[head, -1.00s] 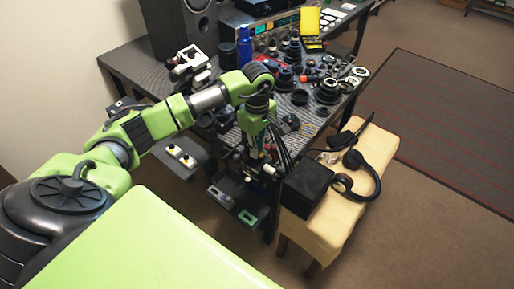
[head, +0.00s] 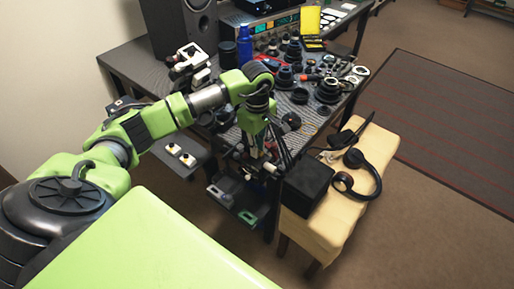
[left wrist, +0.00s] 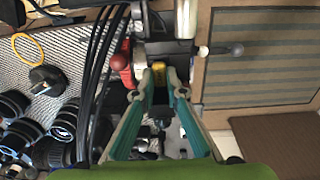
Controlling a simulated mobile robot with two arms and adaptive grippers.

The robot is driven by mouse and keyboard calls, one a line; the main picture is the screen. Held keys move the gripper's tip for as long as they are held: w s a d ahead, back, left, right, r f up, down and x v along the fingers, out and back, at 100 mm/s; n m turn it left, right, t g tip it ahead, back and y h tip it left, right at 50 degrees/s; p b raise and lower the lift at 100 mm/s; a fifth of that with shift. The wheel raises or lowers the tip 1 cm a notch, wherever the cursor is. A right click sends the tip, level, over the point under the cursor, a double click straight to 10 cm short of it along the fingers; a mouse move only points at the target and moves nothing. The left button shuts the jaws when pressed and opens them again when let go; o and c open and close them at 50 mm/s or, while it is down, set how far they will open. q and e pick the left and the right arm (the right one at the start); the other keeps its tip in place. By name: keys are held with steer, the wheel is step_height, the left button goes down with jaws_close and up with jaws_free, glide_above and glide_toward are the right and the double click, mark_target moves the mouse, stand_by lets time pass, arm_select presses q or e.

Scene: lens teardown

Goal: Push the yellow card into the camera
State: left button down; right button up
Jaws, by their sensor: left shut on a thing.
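My left gripper (left wrist: 160,80) points down at the table's front edge, with its two teal fingers close together. The fingers are shut on a small yellow piece, which I take for the yellow card (left wrist: 159,71); only a little of it shows between the tips. A dark body with pale grey parts, probably the camera (left wrist: 168,48), lies just beyond the fingertips. I cannot tell how far the card is in it. In the head view the left gripper (head: 256,158) is small and dark, and the card and camera cannot be made out there. My right gripper is not in view.
Black cables (left wrist: 92,75) run close beside the gripper in the left wrist view. Several lenses (left wrist: 62,122) stand on the table to the left. In the head view a stool (head: 335,222) with a black box (head: 307,186) and headphones (head: 365,178) stands close to the right.

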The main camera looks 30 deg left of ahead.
arm_select(q)
steer(key=shift+s+d+f, duration=0.1)
steer(key=shift+s+f, duration=0.15)
steer(key=shift+f, duration=0.15)
steer(key=c, duration=2)
jaws_free()
steer(key=shift+f, duration=0.1)
steer(key=shift+w, duration=0.1)
steer(key=shift+w+r, duration=0.15)
steer(key=shift+r, duration=0.5)
step_height(320, 180, up, 7)
steer(key=shift+r, duration=0.1)
